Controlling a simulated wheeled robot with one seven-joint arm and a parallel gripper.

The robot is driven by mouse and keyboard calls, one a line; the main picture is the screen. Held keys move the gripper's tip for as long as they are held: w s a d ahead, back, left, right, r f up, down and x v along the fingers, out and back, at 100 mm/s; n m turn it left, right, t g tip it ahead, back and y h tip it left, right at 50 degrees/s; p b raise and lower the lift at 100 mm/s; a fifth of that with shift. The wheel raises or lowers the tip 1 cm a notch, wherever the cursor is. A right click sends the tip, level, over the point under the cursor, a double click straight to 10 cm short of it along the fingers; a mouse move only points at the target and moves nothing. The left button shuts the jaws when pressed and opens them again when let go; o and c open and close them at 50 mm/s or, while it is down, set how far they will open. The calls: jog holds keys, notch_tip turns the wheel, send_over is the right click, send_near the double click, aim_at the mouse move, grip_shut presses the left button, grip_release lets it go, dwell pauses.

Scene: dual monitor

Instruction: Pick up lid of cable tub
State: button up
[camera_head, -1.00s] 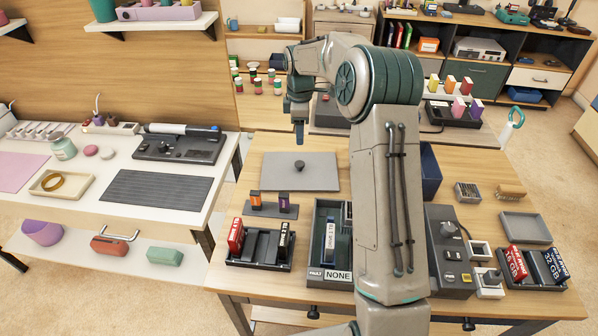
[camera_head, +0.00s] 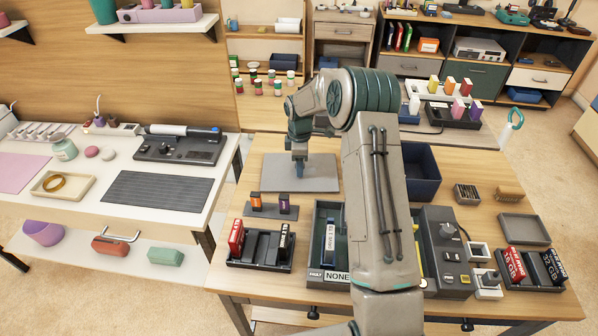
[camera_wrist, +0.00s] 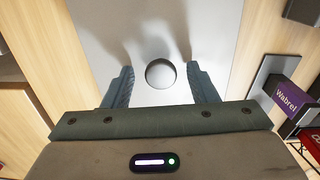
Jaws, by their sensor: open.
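The lid (camera_head: 325,181) is a flat grey rectangular plate at the back left of the wooden table. Its round knob (camera_wrist: 160,74) shows in the wrist view, near the middle of the plate. My gripper (camera_head: 299,172) points down over the lid, and hides the knob in the head view. In the wrist view my gripper (camera_wrist: 160,88) is open, with one finger on each side of the knob and a gap at both sides. Whether a tub lies under the lid cannot be told.
A dark blue open bin (camera_head: 423,182) stands right of my arm. A small stand with orange and purple boxes (camera_head: 270,205) sits just in front of the lid. A black rack (camera_head: 262,250) and a dark green tray (camera_head: 318,225) are nearer the front.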

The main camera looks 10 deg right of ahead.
jog(key=c, duration=1)
